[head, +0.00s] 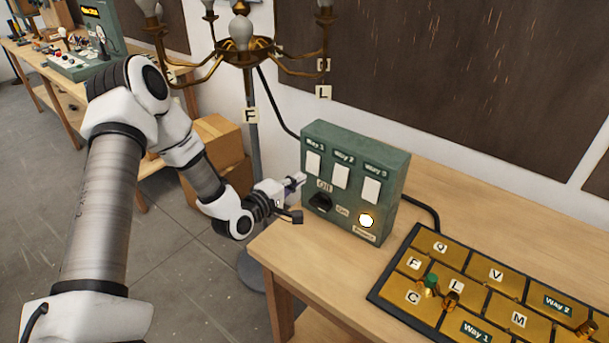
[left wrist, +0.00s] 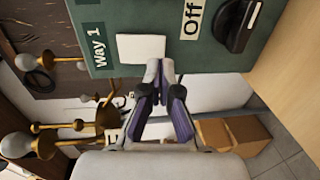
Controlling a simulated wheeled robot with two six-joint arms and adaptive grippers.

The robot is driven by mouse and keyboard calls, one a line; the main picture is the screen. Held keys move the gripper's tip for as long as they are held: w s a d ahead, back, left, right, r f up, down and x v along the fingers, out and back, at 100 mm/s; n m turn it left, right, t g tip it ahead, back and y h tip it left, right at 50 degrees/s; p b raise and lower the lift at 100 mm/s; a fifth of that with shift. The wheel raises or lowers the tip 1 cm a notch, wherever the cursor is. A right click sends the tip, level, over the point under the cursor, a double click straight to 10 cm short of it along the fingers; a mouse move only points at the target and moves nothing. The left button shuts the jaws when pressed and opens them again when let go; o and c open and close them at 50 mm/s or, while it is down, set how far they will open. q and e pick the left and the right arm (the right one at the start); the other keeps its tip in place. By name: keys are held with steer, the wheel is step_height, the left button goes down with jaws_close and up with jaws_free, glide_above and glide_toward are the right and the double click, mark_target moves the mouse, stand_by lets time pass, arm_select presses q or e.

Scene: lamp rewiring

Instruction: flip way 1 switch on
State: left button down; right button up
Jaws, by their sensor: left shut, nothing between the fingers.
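The green switch box (head: 347,213) stands on the wooden table. Its Way 1 switch (head: 313,163) is a white rocker at the upper left, beside the Way 2 switch (head: 341,175) and Way 3 switch (head: 371,190). My left gripper (head: 298,181) is shut and empty at the box's left side. In the left wrist view its fingertips (left wrist: 160,68) appear at the lower edge of the white Way 1 plate (left wrist: 140,47); I cannot tell whether they touch. The way the rocker is tipped is not clear. My right gripper is out of view.
The black knob (head: 321,203) sits between Off and On labels, beside a glowing power light (head: 366,220). A brass board (head: 490,295) lies at the right. A brass chandelier (head: 240,45) stands behind the box. Cardboard boxes (head: 215,150) are behind my left arm.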

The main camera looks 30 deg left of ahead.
mark_target(311, 171)
arm_select(q)
steer(key=shift+w+d+p, duration=0.2)
steer(key=shift+w+p, duration=0.15)
steer(key=shift+w, duration=0.9)
steer(key=shift+w+f, duration=0.15)
steer(key=shift+w, duration=0.25)
steer(key=shift+a, duration=0.1)
